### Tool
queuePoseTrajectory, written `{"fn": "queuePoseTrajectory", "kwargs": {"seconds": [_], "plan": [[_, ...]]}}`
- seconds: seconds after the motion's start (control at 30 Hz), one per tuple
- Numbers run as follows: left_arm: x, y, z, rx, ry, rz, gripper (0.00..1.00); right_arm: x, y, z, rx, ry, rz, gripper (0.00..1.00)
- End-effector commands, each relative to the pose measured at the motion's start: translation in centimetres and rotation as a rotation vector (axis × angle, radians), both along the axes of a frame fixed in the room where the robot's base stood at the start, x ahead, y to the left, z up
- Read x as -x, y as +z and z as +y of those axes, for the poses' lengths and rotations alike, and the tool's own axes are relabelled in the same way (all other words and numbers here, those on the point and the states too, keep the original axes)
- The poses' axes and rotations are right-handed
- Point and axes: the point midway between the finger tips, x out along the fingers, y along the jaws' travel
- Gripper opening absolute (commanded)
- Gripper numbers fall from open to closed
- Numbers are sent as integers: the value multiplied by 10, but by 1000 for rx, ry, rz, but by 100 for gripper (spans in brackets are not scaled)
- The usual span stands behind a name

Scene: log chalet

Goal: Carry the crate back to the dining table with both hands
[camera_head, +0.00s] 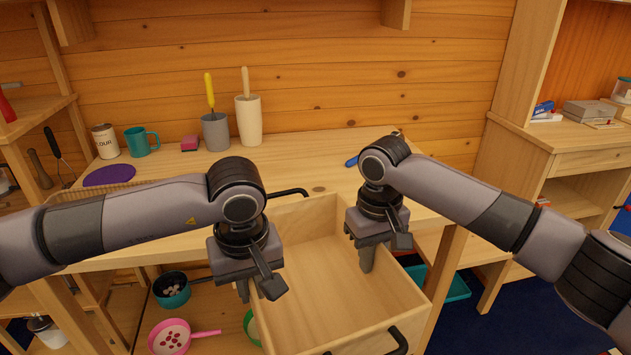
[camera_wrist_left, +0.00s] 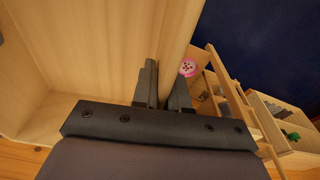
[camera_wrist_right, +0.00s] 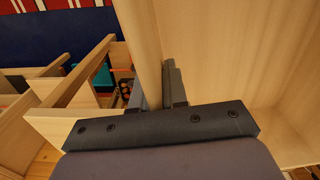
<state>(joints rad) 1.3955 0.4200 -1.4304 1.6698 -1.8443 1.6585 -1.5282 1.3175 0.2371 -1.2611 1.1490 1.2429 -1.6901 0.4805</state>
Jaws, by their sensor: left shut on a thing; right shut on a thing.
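The crate (camera_head: 335,291) is a pale wooden box with black handles on its near and far ends, and it looks empty inside. It is held level in front of the wooden table (camera_head: 300,160), overlapping its front edge in the head view. My left gripper (camera_head: 256,290) is shut on the crate's left wall, which shows between the fingers in the left wrist view (camera_wrist_left: 165,85). My right gripper (camera_head: 368,258) is shut on the crate's right wall, seen in the right wrist view (camera_wrist_right: 152,85). I cannot tell if the crate touches the table.
On the table stand a flour tin (camera_head: 105,141), a teal mug (camera_head: 141,141), a grey pot (camera_head: 215,131), a cream vase (camera_head: 248,120) and a purple disc (camera_head: 109,175). Pans, one pink (camera_head: 169,337) and one teal (camera_head: 172,290), sit on the lower shelf. A desk (camera_head: 560,150) stands right.

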Motion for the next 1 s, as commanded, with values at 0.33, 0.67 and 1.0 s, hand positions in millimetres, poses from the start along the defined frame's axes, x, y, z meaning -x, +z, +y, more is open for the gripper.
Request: {"fn": "queuePoseTrajectory", "kwargs": {"seconds": [0.33,0.67,1.0], "plan": [[2,4,0,3,5,-5,0,4,3,1,-2,3,2,0],[20,14,0,3,6,-7,0,22,13,1,-3,4,0,0],[36,23,0,4,7,-6,0,38,22,1,-4,3,1,0]]}}
